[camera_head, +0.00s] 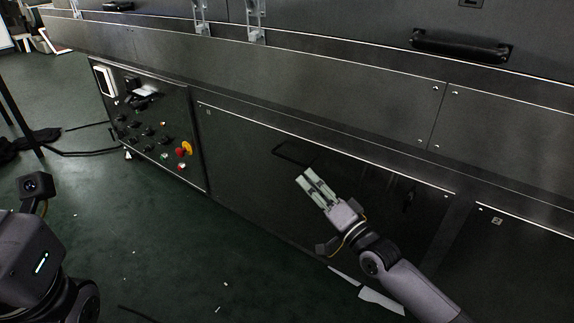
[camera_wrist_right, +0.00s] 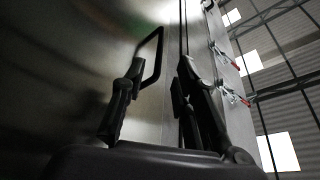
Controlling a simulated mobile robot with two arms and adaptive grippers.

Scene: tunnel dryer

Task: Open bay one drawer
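The drawer front (camera_head: 240,150) is a wide dark panel low on the machine, right of the control panel, and it looks closed. Its handle (camera_head: 289,159) is a thin black loop near the panel's upper middle. My right gripper (camera_head: 304,174) is just below and right of the handle, pointing up-left toward it. In the right wrist view the gripper (camera_wrist_right: 157,88) has its two fingers apart with nothing between the tips. The handle (camera_wrist_right: 157,60) shows there beyond the left finger; contact cannot be judged. A part of my left arm shows at lower left; its fingers are out of frame.
The control panel (camera_head: 150,130) with knobs and a red-yellow button is left of the drawer. A larger black handle (camera_head: 460,46) is on the machine's upper part. Another panel (camera_head: 520,245) is at right. The green floor (camera_head: 190,255) in front is mostly clear, with small scraps.

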